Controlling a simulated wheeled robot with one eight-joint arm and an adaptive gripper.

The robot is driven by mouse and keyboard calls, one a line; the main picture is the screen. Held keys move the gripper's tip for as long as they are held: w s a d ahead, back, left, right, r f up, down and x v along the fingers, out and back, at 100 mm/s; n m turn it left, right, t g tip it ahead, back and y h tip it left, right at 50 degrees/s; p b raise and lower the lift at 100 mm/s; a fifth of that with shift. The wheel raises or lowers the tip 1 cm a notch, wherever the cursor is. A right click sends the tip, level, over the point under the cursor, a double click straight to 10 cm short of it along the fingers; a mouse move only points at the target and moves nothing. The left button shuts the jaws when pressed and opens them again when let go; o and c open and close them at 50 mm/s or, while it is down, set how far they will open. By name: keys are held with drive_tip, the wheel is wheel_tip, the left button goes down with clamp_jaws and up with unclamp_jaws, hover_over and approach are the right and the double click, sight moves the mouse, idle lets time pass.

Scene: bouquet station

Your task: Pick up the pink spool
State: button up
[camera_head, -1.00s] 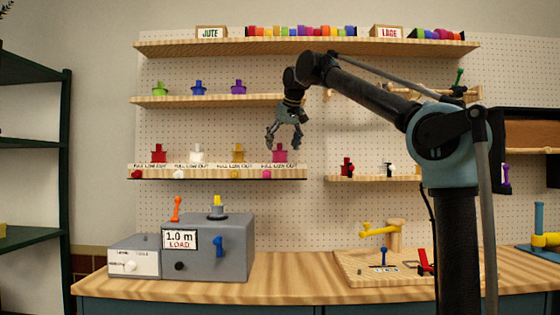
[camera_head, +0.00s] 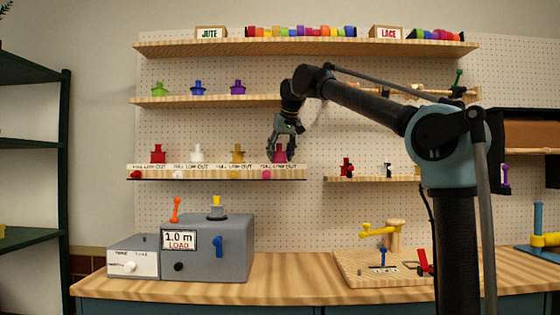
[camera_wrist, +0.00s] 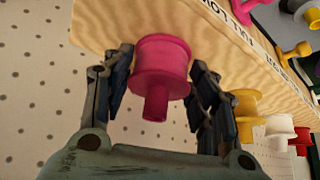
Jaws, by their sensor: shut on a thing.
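The pink spool (camera_head: 279,156) stands at the right end of the lower left shelf, above the labelled edge strip. My gripper (camera_head: 281,154) has come down around it from above. In the wrist view the pink spool (camera_wrist: 161,68) lies between the two fingers, its stem pointing toward my palm. My gripper (camera_wrist: 160,85) is shut on the pink spool. The spool still appears to be at the shelf surface; I cannot tell whether it touches.
A yellow spool (camera_head: 238,154), a white spool (camera_head: 196,154) and a red spool (camera_head: 158,154) stand left on the same shelf (camera_head: 216,178). The middle shelf (camera_head: 210,101) is above. The pegboard (camera_head: 320,220) is close behind. A grey machine (camera_head: 237,263) stands on the bench below.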

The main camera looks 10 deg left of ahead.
drive_tip(key=shift+r, duration=0.85)
drive_tip(key=shift+s+d+f+t+y, duration=0.1)
drive_tip(key=shift+s+d+t+y, duration=0.15)
drive_tip(key=shift+t+y, duration=0.35)
drive_tip(key=shift+s+d+f+t+y, duration=0.15)
drive_tip(key=shift+s+t+y, duration=0.2)
drive_tip(key=shift+t, duration=0.35)
